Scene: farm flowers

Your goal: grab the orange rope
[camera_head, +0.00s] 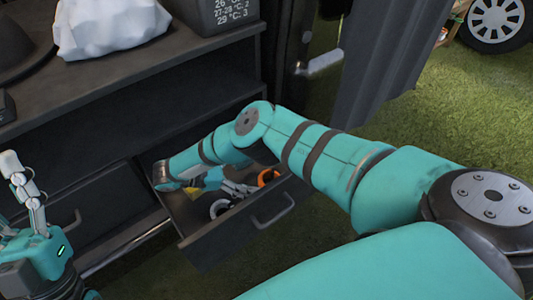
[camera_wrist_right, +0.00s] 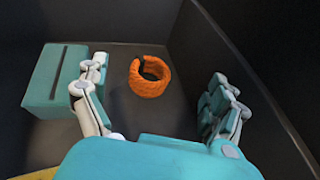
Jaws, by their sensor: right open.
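The orange rope (camera_wrist_right: 150,82) is a coiled ring lying on the drawer floor in the right wrist view. It also shows in the head view (camera_head: 268,177), near the right side of the open drawer (camera_head: 216,235). My right gripper (camera_head: 237,190) is inside the drawer, open and empty. In the right wrist view my right gripper (camera_wrist_right: 160,108) has its fingers to the left and right, with the rope ahead between them and apart from both. My left gripper (camera_head: 22,180) is at the left edge of the head view, away from the drawer; its opening is unclear.
A teal box (camera_wrist_right: 56,80) with a slot lies left of the rope. Drawer walls stand close to the right finger. A white bag (camera_head: 110,25) sits on the cabinet top.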

